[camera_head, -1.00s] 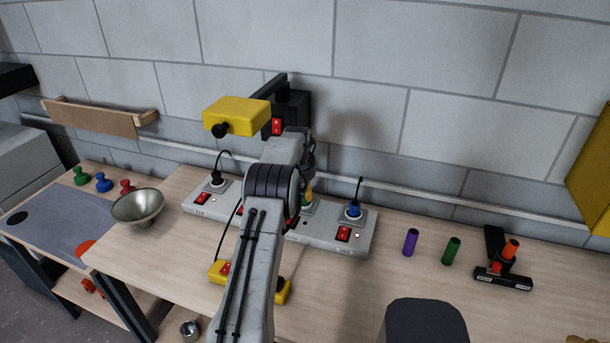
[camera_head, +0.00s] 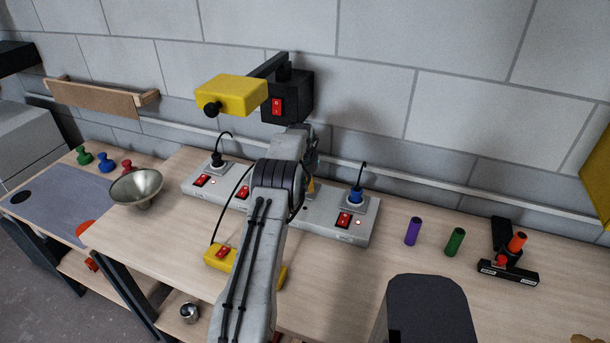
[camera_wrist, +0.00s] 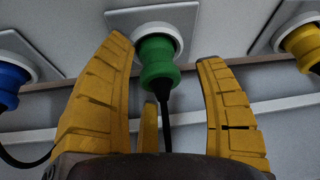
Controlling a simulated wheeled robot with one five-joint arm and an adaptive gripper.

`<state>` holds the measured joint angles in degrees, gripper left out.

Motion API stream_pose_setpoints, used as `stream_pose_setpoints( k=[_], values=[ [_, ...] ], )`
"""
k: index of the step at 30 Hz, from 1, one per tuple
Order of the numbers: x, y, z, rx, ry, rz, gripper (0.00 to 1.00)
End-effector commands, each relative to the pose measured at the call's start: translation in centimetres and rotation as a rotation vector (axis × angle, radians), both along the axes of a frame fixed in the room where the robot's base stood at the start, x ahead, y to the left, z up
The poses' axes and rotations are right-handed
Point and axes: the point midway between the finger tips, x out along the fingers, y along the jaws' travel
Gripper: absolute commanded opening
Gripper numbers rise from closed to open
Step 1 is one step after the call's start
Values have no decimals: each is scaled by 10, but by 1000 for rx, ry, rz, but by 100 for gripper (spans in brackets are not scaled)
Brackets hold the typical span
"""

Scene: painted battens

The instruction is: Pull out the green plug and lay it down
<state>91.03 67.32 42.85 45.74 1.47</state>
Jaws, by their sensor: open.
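The green plug (camera_wrist: 158,62) sits in a white round socket (camera_wrist: 165,32) in the wrist view, with its dark cord hanging from its end. My gripper (camera_wrist: 165,52) is open, with one yellow finger on each side of the green plug. Gaps show between the plug and both fingers. In the head view my arm hides the green plug, and only a small yellow bit of my gripper (camera_head: 310,185) shows beside the grey power strip (camera_head: 318,229).
A blue plug (camera_head: 356,195) and a yellow plug (camera_wrist: 302,45) flank the green one. A black plug (camera_head: 217,159) is at the strip's left end. A yellow box on a black arm (camera_head: 232,95) overhangs the strip. Purple (camera_head: 413,231) and green cylinders (camera_head: 455,241) stand right.

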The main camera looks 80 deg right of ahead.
Motion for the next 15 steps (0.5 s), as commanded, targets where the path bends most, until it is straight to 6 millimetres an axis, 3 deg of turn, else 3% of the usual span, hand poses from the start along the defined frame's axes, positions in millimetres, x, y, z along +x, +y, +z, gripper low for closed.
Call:
stream_pose_setpoints(
  k=[10,15],
  values=[
    [0,0,-1,0,0,-1,65],
    [0,0,-1,0,0,-1,50]
  ],
)
